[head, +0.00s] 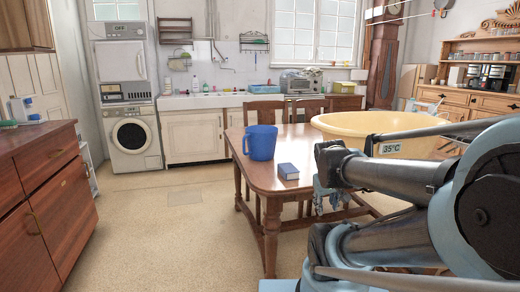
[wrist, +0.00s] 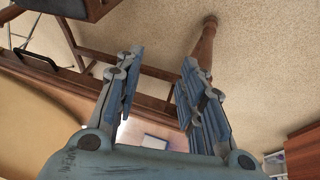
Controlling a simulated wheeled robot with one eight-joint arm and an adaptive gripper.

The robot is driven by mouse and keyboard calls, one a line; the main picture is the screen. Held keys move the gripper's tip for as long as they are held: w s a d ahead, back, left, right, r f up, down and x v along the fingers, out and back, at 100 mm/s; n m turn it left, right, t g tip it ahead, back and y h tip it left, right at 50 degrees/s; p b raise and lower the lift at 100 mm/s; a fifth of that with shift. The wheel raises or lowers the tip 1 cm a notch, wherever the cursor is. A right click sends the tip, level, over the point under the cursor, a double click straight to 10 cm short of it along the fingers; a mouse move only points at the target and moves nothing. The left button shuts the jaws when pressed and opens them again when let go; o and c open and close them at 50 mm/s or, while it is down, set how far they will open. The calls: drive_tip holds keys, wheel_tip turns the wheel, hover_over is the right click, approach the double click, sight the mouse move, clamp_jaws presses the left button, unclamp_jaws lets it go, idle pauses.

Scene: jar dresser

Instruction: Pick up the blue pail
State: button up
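The blue pail (head: 261,142) stands upright on the wooden table (head: 238,152), near its left end, with its handle on the left side. My gripper (wrist: 158,75) is open, its two blue-grey fingers apart with nothing held between them. In the head view, part of my gripper (head: 324,192) shows low beside the table's front edge, right of the pail and apart from it; my arm partly hides it. I cannot make out the pail in the wrist view.
A large yellow basin (head: 345,124) fills the table's right side. Chairs (head: 265,112) stand behind the table. A wooden dresser (head: 40,185) is at left; the floor (head: 165,235) between is clear.

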drive_tip(key=w+d+r+n+t+h, duration=0.1)
drive_tip(key=w+d+r+n+t, duration=0.15)
drive_tip(key=w, duration=0.35)
drive_tip(key=w+d+r+n+t+h, duration=0.1)
drive_tip(key=w+r+n+t, duration=0.1)
drive_tip(key=w+r, duration=0.25)
drive_tip(key=w+d+r+n+t+h, duration=0.1)
drive_tip(key=w+r+n+t, duration=0.1)
drive_tip(key=w, duration=0.5)
drive_tip(key=w+a+r+n+t+y, duration=0.3)
drive_tip(key=w+a+r+n+t, duration=0.15)
drive_tip(key=w+n, duration=0.35)
drive_tip(key=w+a+r+n+t+y, duration=0.3)
drive_tip(key=w+a+r+n, duration=0.15)
drive_tip(key=w+n, duration=0.4)
drive_tip(key=n+g+y, duration=0.7)
drive_tip(key=n+y, duration=0.5)
drive_tip(key=n, duration=0.8)
approach(244, 151)
drive_tip(key=w+a, duration=0.1)
drive_tip(key=w+a+r, duration=0.1)
drive_tip(key=w, duration=0.1)
drive_tip(key=w+a+r, duration=0.1)
drive_tip(key=shift+w+a+r, duration=0.2)
drive_tip(key=shift+w, duration=0.05)
drive_tip(key=shift+x, duration=2.6)
drive_tip(key=shift+s+a+f, duration=0.1)
drive_tip(key=shift+s, duration=0.1)
clamp_jaws()
